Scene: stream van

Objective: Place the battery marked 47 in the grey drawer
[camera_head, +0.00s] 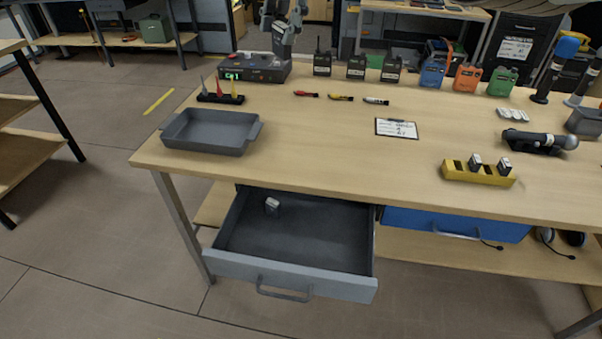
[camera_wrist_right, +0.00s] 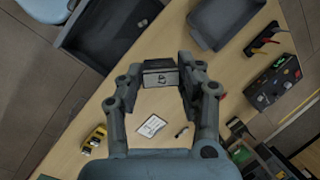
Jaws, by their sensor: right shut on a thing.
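My right gripper (camera_head: 284,36) shows small at the top of the head view, raised above the table. In the right wrist view its fingers (camera_wrist_right: 160,84) are shut on a small dark block with a pale face, which looks like a battery (camera_wrist_right: 161,78); I cannot read its marking. The grey drawer (camera_head: 290,272) is pulled open below the table's front edge; it also shows in the right wrist view (camera_wrist_right: 72,38). A small battery (camera_head: 272,206) lies inside near its back left. Two batteries (camera_head: 475,161) stand in a yellow holder (camera_head: 452,174) with empty slots. My left gripper is not in view.
A grey tray (camera_head: 205,146) sits at the table's left front, near the drawer. A closed blue drawer (camera_head: 455,223) is to its right. A black charger box (camera_head: 258,72), radios (camera_head: 356,68), markers (camera_head: 341,98) and a clipboard (camera_head: 397,128) are on the table. Its front middle is clear.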

